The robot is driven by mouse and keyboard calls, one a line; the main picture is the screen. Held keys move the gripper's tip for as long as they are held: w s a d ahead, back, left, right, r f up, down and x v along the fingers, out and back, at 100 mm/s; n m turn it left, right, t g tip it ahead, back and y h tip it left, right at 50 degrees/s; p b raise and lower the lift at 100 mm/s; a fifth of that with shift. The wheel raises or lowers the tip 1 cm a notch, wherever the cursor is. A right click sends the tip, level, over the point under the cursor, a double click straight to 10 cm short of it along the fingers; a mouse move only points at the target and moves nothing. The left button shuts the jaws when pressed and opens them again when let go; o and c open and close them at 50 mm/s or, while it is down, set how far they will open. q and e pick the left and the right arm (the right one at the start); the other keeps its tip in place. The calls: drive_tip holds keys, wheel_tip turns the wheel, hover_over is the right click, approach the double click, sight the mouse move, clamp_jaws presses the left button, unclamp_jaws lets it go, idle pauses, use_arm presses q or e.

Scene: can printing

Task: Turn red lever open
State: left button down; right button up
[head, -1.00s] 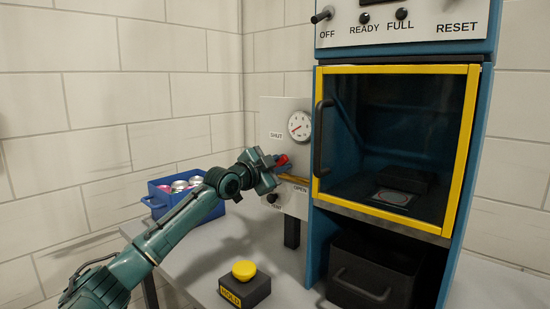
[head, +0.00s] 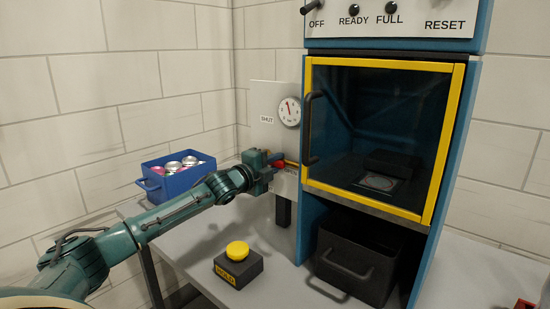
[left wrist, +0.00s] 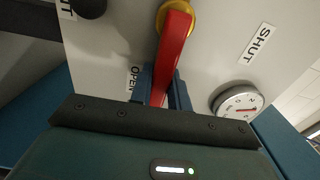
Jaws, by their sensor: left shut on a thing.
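The red lever (left wrist: 175,45) turns on a brass hub (left wrist: 181,12) on a pale panel (left wrist: 215,60). In the left wrist view it runs from the hub down between my fingers, near the OPEN label (left wrist: 133,80) and away from the SHUT label (left wrist: 258,43). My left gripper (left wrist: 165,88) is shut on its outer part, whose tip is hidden. In the head view my left gripper (head: 272,167) is at the panel, with a bit of red lever (head: 279,164) showing. The gauge (head: 289,111) sits above, its needle pointing roughly up. My right gripper is not in view.
A blue-and-yellow cabinet (head: 432,150) stands right of the panel, above a black bin (head: 365,265). A yellow button on a black box (head: 239,268) sits in front. A blue crate of cans (head: 165,188) stands at left on the grey table (head: 200,255).

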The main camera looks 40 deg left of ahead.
use_arm(q)
drive_tip(key=shift+f, duration=0.15)
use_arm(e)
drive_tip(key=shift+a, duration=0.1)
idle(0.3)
use_arm(q)
drive_tip(key=c, duration=1.3)
unclamp_jaws()
drive_tip(key=shift+s, duration=0.1)
drive_tip(key=shift+s+f, duration=0.1)
drive_tip(key=shift+s, duration=0.2)
drive_tip(key=shift+s+a+b, duration=0.2)
drive_tip(key=shift+s+b, duration=0.75)
drive_tip(key=shift+s, duration=1.1)
drive_tip(key=shift+s+a+b, duration=0.15)
drive_tip(key=shift+s+b, duration=0.75)
drive_tip(key=shift+s, duration=1.1)
drive_tip(key=shift+s+a+b, duration=0.2)
drive_tip(key=shift+s+b, duration=0.75)
drive_tip(key=shift+s, duration=1.1)
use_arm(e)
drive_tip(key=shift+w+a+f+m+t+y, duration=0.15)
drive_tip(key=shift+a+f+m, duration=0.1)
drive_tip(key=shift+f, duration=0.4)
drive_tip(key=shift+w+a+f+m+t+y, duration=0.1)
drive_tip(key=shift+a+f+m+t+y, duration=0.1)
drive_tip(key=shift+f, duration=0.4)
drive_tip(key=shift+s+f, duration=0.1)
